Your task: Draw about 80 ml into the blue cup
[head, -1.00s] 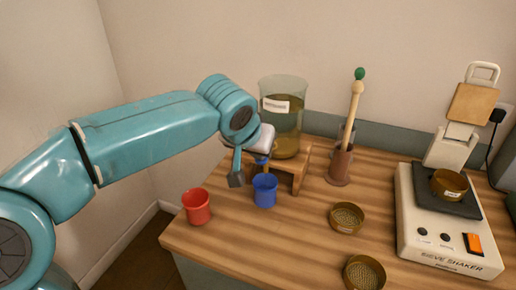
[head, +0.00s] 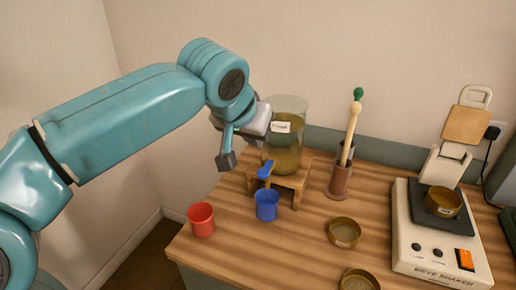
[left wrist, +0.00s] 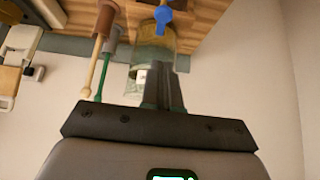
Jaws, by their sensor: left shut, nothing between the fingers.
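The blue cup (head: 267,205) stands upright on the table in front of a small wooden stand (head: 295,183), below a blue tap (head: 265,169). I cannot make out its contents or any stream. A large clear vessel (head: 284,150) with a white label and yellowish-brown liquid stands on the stand. The tap also shows at the top of the left wrist view (left wrist: 163,17), with the vessel (left wrist: 150,58) there too. My left gripper (head: 227,160) is shut and empty, in the air up and left of the tap, apart from it. My right gripper is in neither view.
A red cup (head: 201,220) stands near the table's left edge. Brass sieves (head: 344,232) lie in front, and a sieve shaker (head: 440,245) is at the right.

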